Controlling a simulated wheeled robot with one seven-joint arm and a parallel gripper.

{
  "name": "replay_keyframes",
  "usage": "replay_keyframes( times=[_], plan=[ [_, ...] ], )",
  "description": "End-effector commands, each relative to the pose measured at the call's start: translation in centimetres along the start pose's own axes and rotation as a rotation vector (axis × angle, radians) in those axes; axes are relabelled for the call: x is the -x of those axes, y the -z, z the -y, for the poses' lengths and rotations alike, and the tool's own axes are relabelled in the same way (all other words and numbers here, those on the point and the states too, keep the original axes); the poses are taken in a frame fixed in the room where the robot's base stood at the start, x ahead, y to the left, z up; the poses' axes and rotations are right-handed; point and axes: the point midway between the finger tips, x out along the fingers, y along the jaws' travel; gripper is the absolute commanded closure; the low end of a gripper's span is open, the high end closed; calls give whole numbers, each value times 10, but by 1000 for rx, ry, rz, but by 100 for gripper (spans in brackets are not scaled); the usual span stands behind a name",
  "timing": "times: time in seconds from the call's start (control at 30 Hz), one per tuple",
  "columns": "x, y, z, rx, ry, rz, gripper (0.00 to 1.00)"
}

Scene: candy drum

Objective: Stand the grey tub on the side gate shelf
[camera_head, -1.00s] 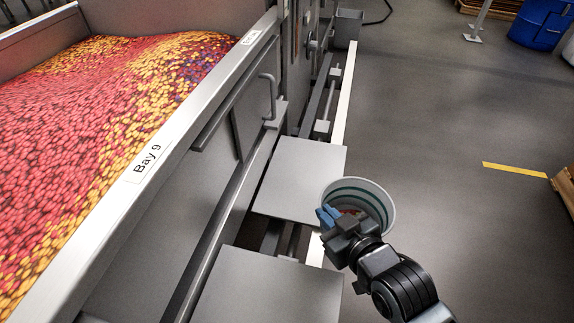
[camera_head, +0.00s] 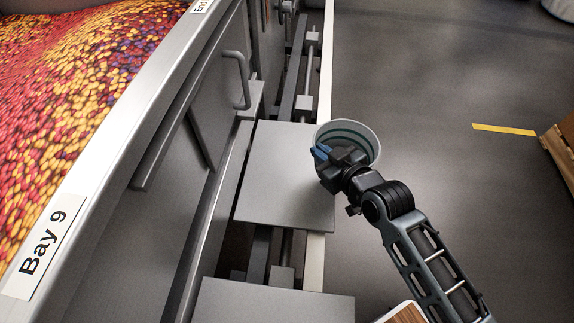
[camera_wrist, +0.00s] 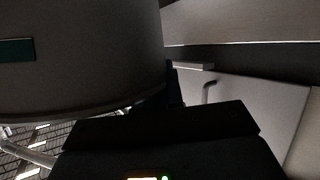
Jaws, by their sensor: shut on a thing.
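The grey tub (camera_head: 368,136) is a round, open-topped tub with a green band inside. My gripper (camera_head: 325,155) is shut on its near-left wall and holds it at the right edge of a flat grey shelf plate (camera_head: 280,180). I cannot tell its height above the plate. My gripper hides part of the tub's inside. In the wrist view the tub (camera_wrist: 85,60) fills the upper left, with a green patch on its side. The plate lies beside the drum's side panel, near a gate with a bar handle (camera_head: 240,80).
A second grey plate (camera_head: 270,305) lies nearer, with rails and a gap between the two. The drum wall, labelled Bay 9 (camera_head: 40,250), holds red and yellow candy (camera_head: 70,110). Open floor (camera_head: 440,80) lies right, with a wooden pallet (camera_head: 562,150) at the edge.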

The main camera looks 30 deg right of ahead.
Motion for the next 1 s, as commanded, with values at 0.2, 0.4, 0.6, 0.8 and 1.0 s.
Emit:
replay_keyframes(
  times=[0.2,0.4,0.6,0.8,1.0],
  plan=[
    [-40,-8,36,-1,0,-1,100],
    [-61,-13,57,0,0,-1,100],
    [-69,-25,62,1,0,1,100],
    [-79,-48,66,1,0,0,100],
    [-80,-50,66,0,0,-2,100]
  ],
)
